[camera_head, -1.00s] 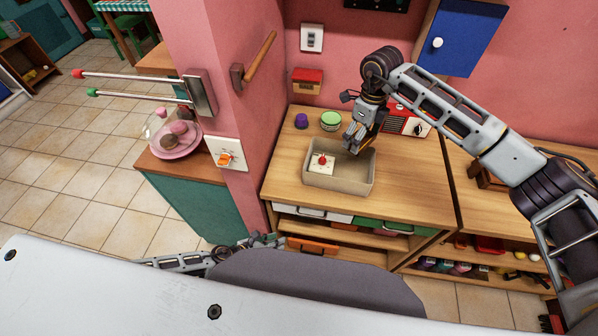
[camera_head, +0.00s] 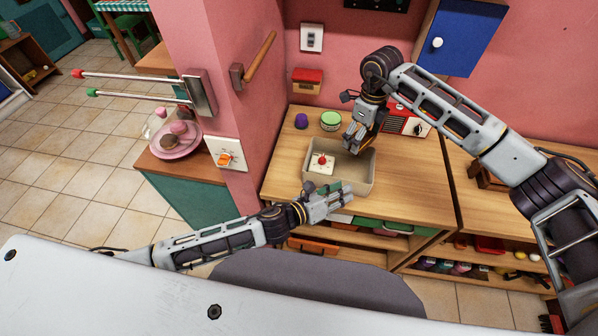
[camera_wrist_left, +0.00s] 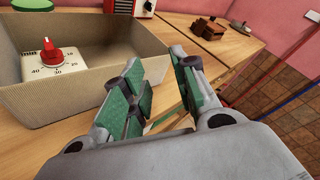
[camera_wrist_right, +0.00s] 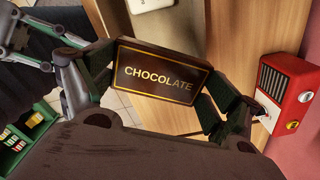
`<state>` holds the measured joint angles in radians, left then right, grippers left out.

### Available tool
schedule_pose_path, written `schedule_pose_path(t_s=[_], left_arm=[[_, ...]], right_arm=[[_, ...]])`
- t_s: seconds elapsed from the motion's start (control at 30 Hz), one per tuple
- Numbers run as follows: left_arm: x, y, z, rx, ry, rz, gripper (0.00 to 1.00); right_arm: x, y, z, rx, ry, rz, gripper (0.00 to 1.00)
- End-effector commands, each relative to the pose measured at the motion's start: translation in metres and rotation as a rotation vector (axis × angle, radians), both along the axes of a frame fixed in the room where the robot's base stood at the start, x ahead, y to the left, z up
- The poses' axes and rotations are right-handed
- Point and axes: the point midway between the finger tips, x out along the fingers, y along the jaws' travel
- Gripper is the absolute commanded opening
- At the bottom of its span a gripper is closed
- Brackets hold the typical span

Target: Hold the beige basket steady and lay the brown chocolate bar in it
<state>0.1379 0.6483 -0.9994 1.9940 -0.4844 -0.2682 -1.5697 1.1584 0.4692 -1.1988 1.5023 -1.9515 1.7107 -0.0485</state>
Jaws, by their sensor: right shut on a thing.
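The beige basket (camera_head: 355,180) stands on the wooden counter and also shows in the left wrist view (camera_wrist_left: 95,88). A white timer with a red knob (camera_head: 322,161) is inside it. The brown chocolate bar (camera_wrist_right: 157,75) is clamped between the fingers of my right gripper (camera_head: 354,140), lettering facing the wrist camera. This gripper is over the basket's back side; the bar is hard to make out in the head view. My left gripper (camera_head: 340,196) is at the basket's front side. Its green-padded fingers (camera_wrist_left: 158,100) are apart and empty, beside the basket wall.
A green-lidded tin (camera_head: 330,120) and a purple item (camera_head: 301,121) stand behind the basket. A red and white appliance (camera_head: 408,122) is at the back wall. The counter right of the basket is clear. A pink wall corner (camera_head: 225,110) rises on the left.

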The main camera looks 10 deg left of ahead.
Motion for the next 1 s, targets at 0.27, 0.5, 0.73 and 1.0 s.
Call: schedule_pose_path(t_s=[0.27,0.5,0.73,1.0], left_arm=[[0.022,-0.003,0.033,0.027,-0.037,0.084,0.29],[0.029,0.02,0.027,0.149,-0.062,0.182,0.29],[0.035,0.049,0.024,0.284,-0.084,0.287,0.29],[0.036,0.086,0.023,0.44,-0.098,0.41,0.29]], right_arm=[[0.0,0.0,0.0,0.0,0.0,0.0,0.63],[0.0,0.0,0.0,0.0,0.0,0.0,0.63],[0.0,0.0,0.0,0.0,0.0,0.0,0.63],[0.0,0.0,0.0,0.0,0.0,0.0,0.63]])
